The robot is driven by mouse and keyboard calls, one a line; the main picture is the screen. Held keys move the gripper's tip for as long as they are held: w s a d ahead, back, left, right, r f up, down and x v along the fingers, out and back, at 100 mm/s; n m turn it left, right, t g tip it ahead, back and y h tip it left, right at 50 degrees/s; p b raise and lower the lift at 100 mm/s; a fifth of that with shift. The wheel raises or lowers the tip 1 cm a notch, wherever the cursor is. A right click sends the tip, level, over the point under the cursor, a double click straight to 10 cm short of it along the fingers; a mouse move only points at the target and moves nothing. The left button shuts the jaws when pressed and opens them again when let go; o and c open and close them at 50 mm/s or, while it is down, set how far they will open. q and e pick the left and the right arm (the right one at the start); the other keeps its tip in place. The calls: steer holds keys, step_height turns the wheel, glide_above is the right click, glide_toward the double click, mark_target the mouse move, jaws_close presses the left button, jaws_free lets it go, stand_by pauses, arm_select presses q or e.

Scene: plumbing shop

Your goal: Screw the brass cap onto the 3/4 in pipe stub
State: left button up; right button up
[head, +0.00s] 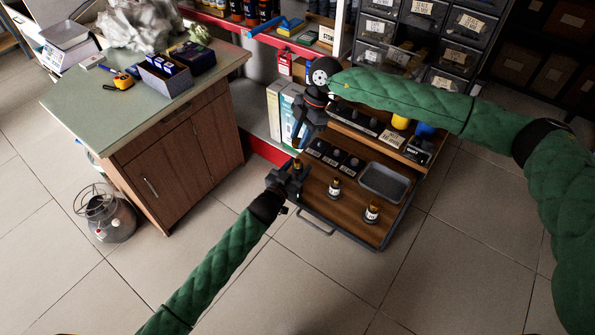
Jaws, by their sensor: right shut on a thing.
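My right gripper (297,143) points down above the left back corner of the cart's wooden top (318,205). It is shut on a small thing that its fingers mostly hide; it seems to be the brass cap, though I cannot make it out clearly. My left gripper (293,179) is just below it at the left edge of the cart. A small brass-coloured upright piece (297,163) shows between the two grippers, probably the pipe stub. I cannot tell whether the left fingers touch it or how far they are closed. Two other brass-topped pieces with white labels stand on the wood, one mid-board (334,188) and one nearer the front (372,212).
A grey tray (405,194) lies at the right of the cart top, with several black bins (332,157) behind the labelled pieces. An upper shelf (390,142) holds yellow and blue items. A workbench (85,127) stands left. The floor in front is clear.

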arm_select(q)
jaws_close()
arm_select(e)
glide_above(297, 161)
steer(key=shift+w+d+f, duration=0.1)
steer(key=shift+d+f, duration=0.05)
steer(key=shift+f, duration=0.65)
steer(key=shift+w+d+f, duration=0.1)
steer(key=shift+d+f, duration=0.05)
steer(key=shift+f, duration=0.7)
steer(key=shift+w+d+f, duration=0.1)
steer(key=shift+d+f, duration=0.05)
steer(key=shift+f, duration=0.65)
steer(key=shift+f, duration=0.1)
steer(key=shift+f, duration=0.8)
steer(key=shift+f, duration=0.55)
